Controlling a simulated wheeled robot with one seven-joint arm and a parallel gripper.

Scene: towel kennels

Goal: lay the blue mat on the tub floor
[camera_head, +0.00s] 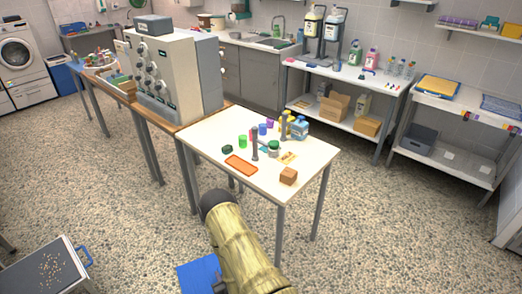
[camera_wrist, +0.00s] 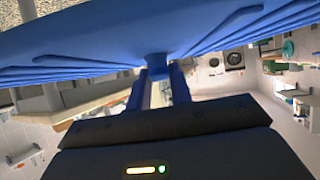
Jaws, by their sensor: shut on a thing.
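The blue mat (camera_wrist: 100,40) spans the upper part of the wrist view, pinched at its near edge, with ridged folds spreading to both sides. My gripper (camera_wrist: 160,84) is shut on it, with the two blue fingers meeting the mat at the middle. In the head view, part of the blue mat (camera_head: 199,275) shows at the bottom beside my arm, above the speckled floor. The arm hides the rest of it, and most of the gripper is hidden there. I cannot make out a tub with certainty in either view.
A white table (camera_head: 205,140) with small bottles and an orange tray (camera_head: 241,165) stands ahead. A grey tray-like thing (camera_head: 45,272) with a blue handle is at lower left. A shelf rack (camera_head: 440,160) stands right. Speckled floor (camera_head: 390,240) is free at right.

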